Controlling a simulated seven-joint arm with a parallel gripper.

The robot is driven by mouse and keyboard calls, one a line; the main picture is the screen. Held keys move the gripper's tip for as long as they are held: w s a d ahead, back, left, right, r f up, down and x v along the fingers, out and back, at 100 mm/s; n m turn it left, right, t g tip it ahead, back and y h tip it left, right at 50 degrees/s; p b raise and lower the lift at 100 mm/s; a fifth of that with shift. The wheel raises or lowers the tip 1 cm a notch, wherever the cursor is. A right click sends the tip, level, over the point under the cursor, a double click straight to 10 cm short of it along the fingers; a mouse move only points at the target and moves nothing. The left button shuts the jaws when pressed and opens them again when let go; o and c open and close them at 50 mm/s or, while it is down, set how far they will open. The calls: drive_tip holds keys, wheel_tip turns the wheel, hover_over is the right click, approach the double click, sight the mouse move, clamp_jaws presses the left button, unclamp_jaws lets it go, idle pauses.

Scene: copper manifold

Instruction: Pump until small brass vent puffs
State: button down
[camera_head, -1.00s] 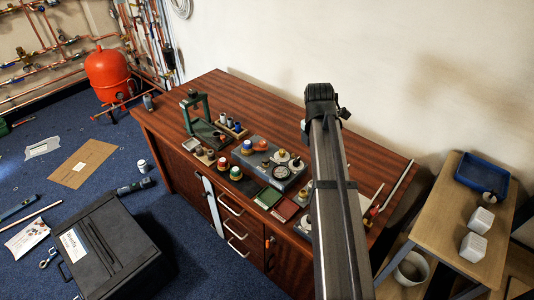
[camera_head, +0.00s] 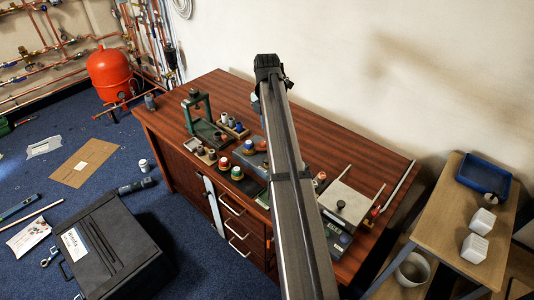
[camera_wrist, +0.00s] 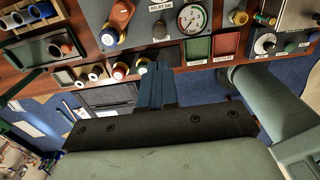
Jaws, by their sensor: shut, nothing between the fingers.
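My gripper (camera_wrist: 156,68) is shut and empty, its blue fingers together in the wrist view. It hangs just in front of a grey panel (camera_wrist: 160,33) on the bench and overlaps a small round part there; I cannot tell whether they touch. I cannot pick out the small brass vent or a pump lever for certain. My arm hides most of the panel in the head view.
The brown wooden bench (camera_head: 226,88) holds a green press-like frame (camera_head: 197,108) and several coloured caps near its front edge. A black case (camera_head: 110,245) lies on the blue floor. A side table (camera_head: 441,226) with a blue tray (camera_head: 483,174) stands right.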

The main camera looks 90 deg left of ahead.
drive_tip(key=shift+f, duration=0.1)
wheel_tip(320, 180, down, 14)
drive_tip(key=shift+r, duration=0.1)
idle(0.6)
drive_tip(key=shift+f, duration=1.05)
drive_tip(key=shift+d+f, duration=0.1)
drive_tip(key=shift+d, duration=0.05)
idle(0.4)
wheel_tip(320, 180, up, 14)
drive_tip(key=shift+r, duration=0.2)
idle(0.4)
drive_tip(key=shift+r, duration=0.1)
idle(1.2)
